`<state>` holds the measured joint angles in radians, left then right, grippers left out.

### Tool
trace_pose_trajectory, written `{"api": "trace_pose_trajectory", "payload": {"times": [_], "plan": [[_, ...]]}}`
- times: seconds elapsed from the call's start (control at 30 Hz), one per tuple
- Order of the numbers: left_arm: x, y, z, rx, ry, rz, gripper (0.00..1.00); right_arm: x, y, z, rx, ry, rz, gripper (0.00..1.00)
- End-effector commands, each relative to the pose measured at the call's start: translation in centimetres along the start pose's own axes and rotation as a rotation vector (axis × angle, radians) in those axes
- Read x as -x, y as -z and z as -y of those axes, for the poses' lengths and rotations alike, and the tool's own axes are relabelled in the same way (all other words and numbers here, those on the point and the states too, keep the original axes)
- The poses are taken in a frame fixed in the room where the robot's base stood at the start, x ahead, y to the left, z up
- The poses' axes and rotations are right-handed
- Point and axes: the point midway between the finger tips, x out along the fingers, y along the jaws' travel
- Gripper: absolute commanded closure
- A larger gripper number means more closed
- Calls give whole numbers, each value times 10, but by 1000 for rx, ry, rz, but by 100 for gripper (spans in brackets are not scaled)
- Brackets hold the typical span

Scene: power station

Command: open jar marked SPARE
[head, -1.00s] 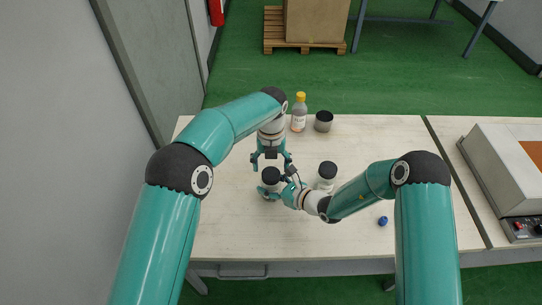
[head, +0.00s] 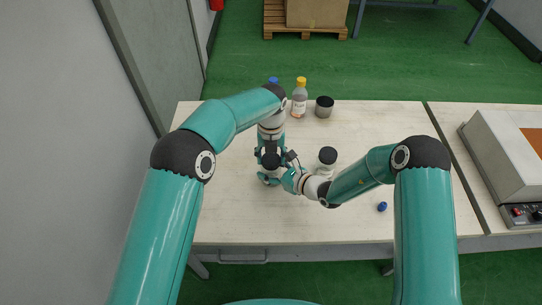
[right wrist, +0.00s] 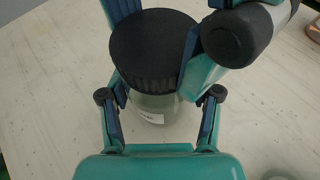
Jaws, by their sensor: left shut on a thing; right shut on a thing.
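A jar with a black ribbed lid (head: 271,160) stands on the table in the head view. In the right wrist view its lid (right wrist: 153,45) and clear body (right wrist: 152,105) show, with a white label too small to read. My right gripper (head: 272,178) is shut on the jar's body from the side. My left gripper (head: 270,153) is shut on the lid from above, its fingers on either side of it. A second black-lidded jar (head: 328,156) stands to the right, its marking not readable.
At the back stand a yellow-capped bottle (head: 300,98), a dark open cup (head: 324,107) and a blue-topped item (head: 273,80) partly behind my left arm. A small blue object (head: 382,207) lies at the right. A boxy device (head: 505,160) is on the far right.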

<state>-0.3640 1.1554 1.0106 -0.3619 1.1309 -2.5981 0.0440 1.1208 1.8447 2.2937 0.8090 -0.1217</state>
Motion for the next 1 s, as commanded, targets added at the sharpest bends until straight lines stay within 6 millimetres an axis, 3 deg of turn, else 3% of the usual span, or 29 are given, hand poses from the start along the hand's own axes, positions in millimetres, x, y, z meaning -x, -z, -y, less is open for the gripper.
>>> {"api": "trace_pose_trajectory", "payload": {"times": [0.17,0.27,1.0], "plan": [[0,0,0,69,0,0,85,0,0,0,0,-1,0,100],[0,0,0,220,0,0,85,0,0,0,0,-1,0,100],[2,-1,1,1910,1,2,85,0,0,-1,2,-2,0,100]]}}
